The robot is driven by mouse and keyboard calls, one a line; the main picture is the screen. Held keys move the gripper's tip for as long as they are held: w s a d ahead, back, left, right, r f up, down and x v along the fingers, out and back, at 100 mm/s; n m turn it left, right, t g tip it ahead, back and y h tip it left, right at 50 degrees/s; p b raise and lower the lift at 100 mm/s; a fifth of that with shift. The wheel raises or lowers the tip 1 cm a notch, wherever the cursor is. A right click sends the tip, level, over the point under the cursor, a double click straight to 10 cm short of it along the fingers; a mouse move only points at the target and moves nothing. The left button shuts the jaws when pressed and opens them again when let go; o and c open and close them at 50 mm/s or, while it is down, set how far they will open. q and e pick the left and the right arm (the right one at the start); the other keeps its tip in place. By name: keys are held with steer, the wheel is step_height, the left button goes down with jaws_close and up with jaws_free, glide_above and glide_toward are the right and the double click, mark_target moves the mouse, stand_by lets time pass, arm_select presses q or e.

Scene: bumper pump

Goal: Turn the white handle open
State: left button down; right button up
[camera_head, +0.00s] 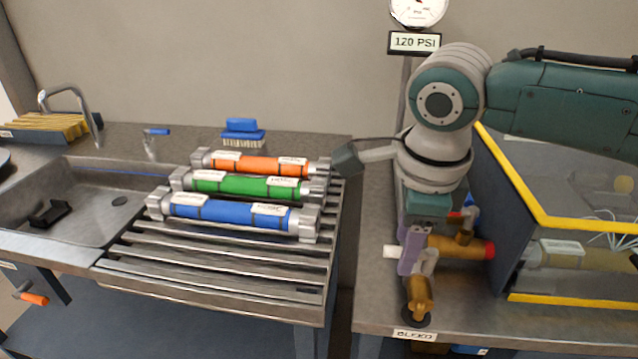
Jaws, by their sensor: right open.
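The white handle (391,252) shows as a short white end sticking out to the left of my right gripper's purple finger. The rest of it is hidden behind the fingers. My right gripper (418,261) points down over the brass pipework with its fingers open and close around the handle's line; I cannot tell whether they touch it. Brass pipework (419,295) rises from the bench in front of the gripper. A brass pipe (447,244) with a red end runs to the right of it. My left gripper is not in view.
A dark cabinet with yellow edges (513,185) stands close to the right of the gripper. A pressure gauge (418,10) with a 120 PSI sign is behind. Orange, green and blue cylinders (232,213) lie on a slatted rack to the left, beside a sink (75,228).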

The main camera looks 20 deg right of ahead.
steer(key=shift+c, duration=0.3)
jaws_close()
stand_by(1.0)
